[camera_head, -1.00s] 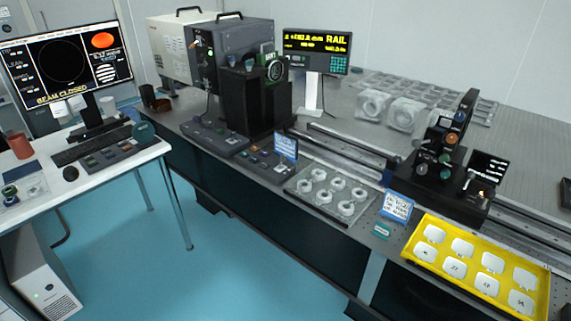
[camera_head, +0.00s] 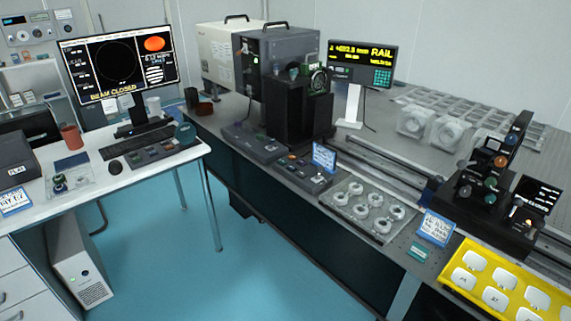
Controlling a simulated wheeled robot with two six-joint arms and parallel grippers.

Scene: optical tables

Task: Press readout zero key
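The rail readout (camera_head: 362,62) stands at the back of the optical table, its black screen showing yellow text with the word RAIL. A small teal keypad (camera_head: 382,77) sits at the lower right of its screen; single keys are too small to read, so I cannot tell which is the zero key. The readout rests on a white stand (camera_head: 351,107). Neither of my grippers shows in the head view.
The optical table (camera_head: 296,203) runs along the right, with a rail, a lens tray (camera_head: 368,209) and a yellow tray (camera_head: 447,278) near its front edge. A white desk (camera_head: 130,183) with a monitor (camera_head: 118,64) stands left. Blue floor (camera_head: 185,270) lies open between them.

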